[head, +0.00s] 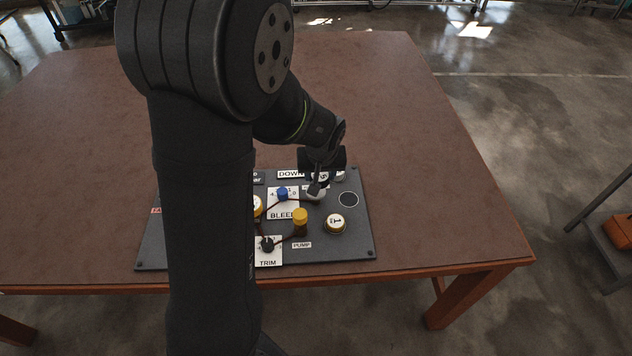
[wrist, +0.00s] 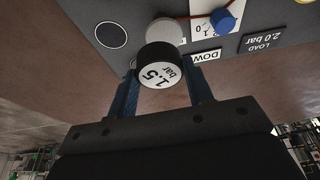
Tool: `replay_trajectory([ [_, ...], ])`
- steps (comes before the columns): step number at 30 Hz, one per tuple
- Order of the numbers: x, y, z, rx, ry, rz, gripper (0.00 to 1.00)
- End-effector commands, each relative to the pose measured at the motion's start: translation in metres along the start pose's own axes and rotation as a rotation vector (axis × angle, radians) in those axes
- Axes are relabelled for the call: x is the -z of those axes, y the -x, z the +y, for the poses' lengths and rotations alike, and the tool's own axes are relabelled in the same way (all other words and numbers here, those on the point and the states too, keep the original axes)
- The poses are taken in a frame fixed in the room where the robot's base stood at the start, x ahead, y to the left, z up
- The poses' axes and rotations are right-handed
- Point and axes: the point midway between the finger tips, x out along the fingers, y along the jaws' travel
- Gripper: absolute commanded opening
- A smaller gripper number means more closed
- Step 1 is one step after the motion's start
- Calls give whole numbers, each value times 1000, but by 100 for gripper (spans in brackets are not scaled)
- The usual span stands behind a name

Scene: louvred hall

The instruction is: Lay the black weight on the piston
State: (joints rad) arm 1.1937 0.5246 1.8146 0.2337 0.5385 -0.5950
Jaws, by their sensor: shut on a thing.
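The black weight (wrist: 158,58) has a white face marked "1.5 bar". My gripper (wrist: 162,74) is shut on it, with a blue finger on each side. In the head view my gripper (head: 320,178) is over the back right part of the dark panel, and hides much of the weight there. A pale round piston top (wrist: 163,33) shows just beyond the weight in the wrist view, partly covered by it. It also shows below the gripper in the head view (head: 317,196). I cannot tell whether weight and piston touch.
The dark panel (head: 358,240) lies on a brown table (head: 420,150). The table to the right is clear.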

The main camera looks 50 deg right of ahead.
Motion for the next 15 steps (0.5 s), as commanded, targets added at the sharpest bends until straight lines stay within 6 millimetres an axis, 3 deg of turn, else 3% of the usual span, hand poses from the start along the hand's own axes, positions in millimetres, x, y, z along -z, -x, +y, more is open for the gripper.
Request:
replay_trajectory([
  [6, 9, -13, -10, -1, 0, 2, 9],
  [15, -2, -46, -10, 0, -2, -1, 9],
])
